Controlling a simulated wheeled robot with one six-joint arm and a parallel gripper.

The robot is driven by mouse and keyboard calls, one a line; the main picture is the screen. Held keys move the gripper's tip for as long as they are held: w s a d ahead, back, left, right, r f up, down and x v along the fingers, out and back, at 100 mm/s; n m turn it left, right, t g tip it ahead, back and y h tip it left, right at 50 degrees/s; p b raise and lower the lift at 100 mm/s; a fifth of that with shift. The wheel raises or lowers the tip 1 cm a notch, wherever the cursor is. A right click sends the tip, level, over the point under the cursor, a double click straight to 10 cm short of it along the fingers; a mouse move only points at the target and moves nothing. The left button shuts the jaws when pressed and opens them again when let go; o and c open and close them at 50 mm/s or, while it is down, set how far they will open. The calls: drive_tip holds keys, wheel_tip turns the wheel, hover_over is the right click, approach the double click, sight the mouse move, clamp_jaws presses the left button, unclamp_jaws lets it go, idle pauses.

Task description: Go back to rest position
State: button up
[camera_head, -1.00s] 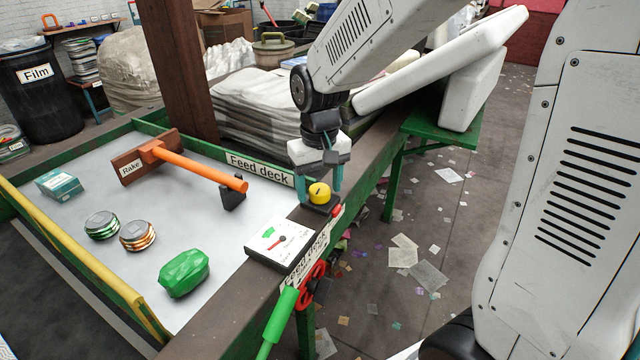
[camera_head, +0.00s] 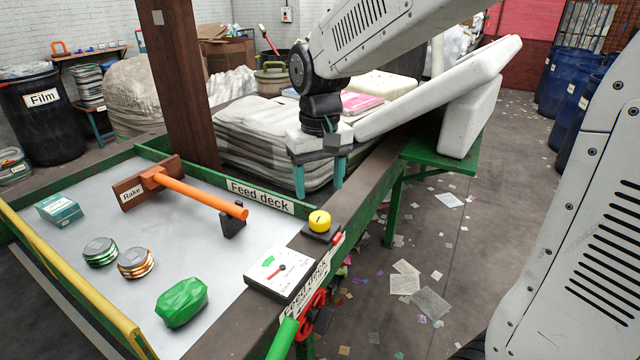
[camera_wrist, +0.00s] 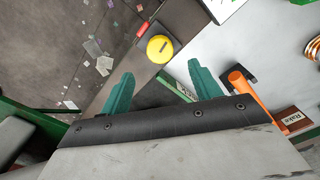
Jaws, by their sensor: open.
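My gripper (camera_head: 320,178) hangs in the air above the green-and-brown edge beam of the feed deck, behind the yellow button. Its two teal fingers are apart with nothing between them. In the wrist view my gripper (camera_wrist: 158,92) also shows open and empty. The yellow button (camera_head: 319,221) sits on its dark base on the beam, clear of the fingers. It also shows in the wrist view (camera_wrist: 159,49), beyond the fingertips.
The feed deck (camera_head: 95,205) holds an orange-handled rake (camera_head: 200,194), a teal box (camera_head: 59,210), two can stacks and a green lump (camera_head: 182,302). A gauge panel (camera_head: 281,272) and red handwheel (camera_head: 312,312) are at the beam. White slabs (camera_head: 440,90) lie behind. Litter covers the floor.

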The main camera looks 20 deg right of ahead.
drive_tip(key=s+d+r, duration=0.1)
drive_tip(key=s, duration=1)
drive_tip(key=s+d+r+t, duration=0.1)
drive_tip(key=s+d, duration=0.1)
drive_tip(key=s, duration=0.9)
drive_tip(key=shift+s+d, duration=0.15)
drive_tip(key=shift+c, duration=0.3)
idle(0.4)
